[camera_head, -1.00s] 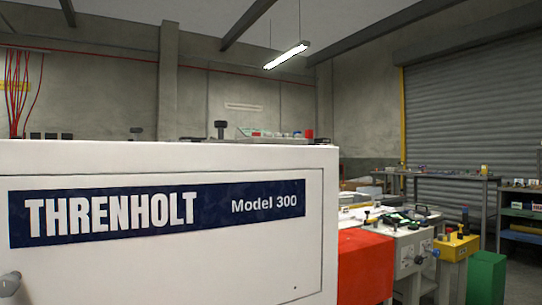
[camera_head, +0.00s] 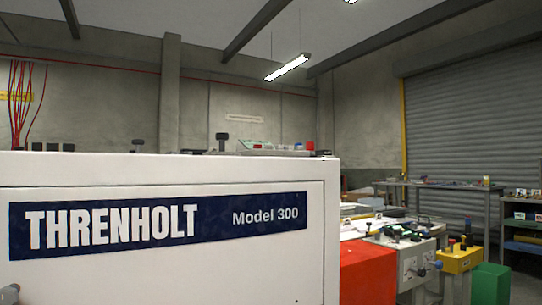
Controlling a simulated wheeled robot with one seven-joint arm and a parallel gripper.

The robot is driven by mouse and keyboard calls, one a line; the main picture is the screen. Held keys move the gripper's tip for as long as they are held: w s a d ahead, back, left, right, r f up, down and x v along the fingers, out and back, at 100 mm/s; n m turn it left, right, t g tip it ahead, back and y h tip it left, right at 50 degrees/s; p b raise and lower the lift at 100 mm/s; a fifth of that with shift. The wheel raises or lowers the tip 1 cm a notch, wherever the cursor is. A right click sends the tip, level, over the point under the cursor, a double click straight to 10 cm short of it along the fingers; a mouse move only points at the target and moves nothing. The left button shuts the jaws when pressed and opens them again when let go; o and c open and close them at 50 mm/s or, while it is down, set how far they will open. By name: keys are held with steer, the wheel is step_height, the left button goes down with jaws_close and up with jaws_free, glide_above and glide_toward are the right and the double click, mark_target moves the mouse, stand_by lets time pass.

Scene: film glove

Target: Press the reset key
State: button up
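A white machine (camera_head: 150,173) marked "THRENHOLT Model 300" fills the left and centre. Its top is seen nearly edge-on. On it are a dark knob (camera_head: 222,140), a low panel with a green part (camera_head: 252,145), and small blue (camera_head: 298,147) and red (camera_head: 310,146) pieces that may be keys. I cannot tell which, if any, is the reset key. No gripper shows. A grey rounded part at the lower left edge is cut off, and I cannot tell what it is.
Right of the machine stand a red block (camera_head: 367,272), a grey unit (camera_head: 414,262) with small knobs, a yellow box (camera_head: 459,260) and a green bin (camera_head: 490,284). A bench (camera_head: 440,186) and a roller shutter (camera_head: 470,130) are behind. Red cables hang at the left.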

jaws_close()
stand_by(1.0)
stand_by(0.5)
